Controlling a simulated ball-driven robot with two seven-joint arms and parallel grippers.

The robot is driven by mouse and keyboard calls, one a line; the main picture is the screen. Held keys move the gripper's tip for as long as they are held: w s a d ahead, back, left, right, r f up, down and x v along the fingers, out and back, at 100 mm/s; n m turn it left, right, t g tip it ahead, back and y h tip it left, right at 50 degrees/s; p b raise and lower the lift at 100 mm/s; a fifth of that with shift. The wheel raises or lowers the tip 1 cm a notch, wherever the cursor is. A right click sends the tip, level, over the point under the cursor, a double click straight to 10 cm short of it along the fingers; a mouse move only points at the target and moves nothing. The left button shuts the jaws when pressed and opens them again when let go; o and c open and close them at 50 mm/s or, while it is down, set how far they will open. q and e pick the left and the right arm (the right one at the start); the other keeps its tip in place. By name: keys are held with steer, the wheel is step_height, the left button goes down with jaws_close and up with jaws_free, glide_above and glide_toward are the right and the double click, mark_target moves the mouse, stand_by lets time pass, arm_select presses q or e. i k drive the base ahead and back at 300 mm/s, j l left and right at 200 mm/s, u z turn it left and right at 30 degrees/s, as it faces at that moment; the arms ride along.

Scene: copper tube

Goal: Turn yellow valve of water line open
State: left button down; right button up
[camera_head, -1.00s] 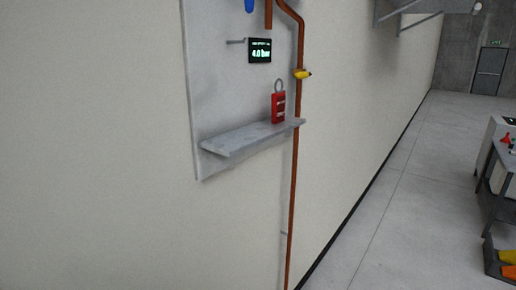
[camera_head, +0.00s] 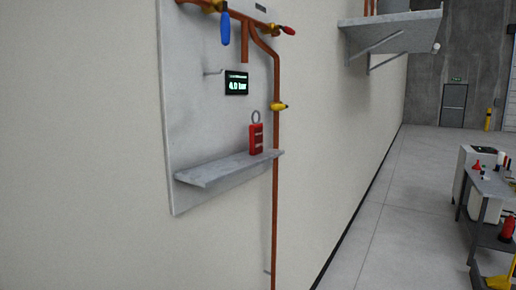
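The yellow valve (camera_head: 279,106) sits on the vertical copper pipe (camera_head: 275,190) at the right edge of a grey wall panel (camera_head: 190,120). Its yellow handle points to the right, across the pipe. Higher up, a blue-handled valve (camera_head: 225,28) hangs with its handle pointing down, and a red-handled valve (camera_head: 287,30) has its handle pointing right. A display (camera_head: 237,83) on the panel reads 4.0 bar. Neither of my grippers shows in the head view.
A small grey shelf (camera_head: 215,169) juts from the panel and bears a red padlock-like tag (camera_head: 256,138). Another shelf (camera_head: 390,30) sticks out from the wall at upper right. A grey cart (camera_head: 490,187) stands at the right. The floor (camera_head: 385,220) between is clear.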

mark_target(277, 108)
steer(key=i+l+u, duration=0.1)
steer(key=i+l, duration=0.15)
steer(key=i+l+u, duration=0.1)
steer(key=i+l, duration=0.15)
steer(key=l, duration=0.25)
steer(key=i+l, duration=0.2)
steer(key=l, duration=0.15)
steer(key=i+l+u, duration=0.15)
steer(key=l, duration=0.25)
steer(key=i, duration=0.1)
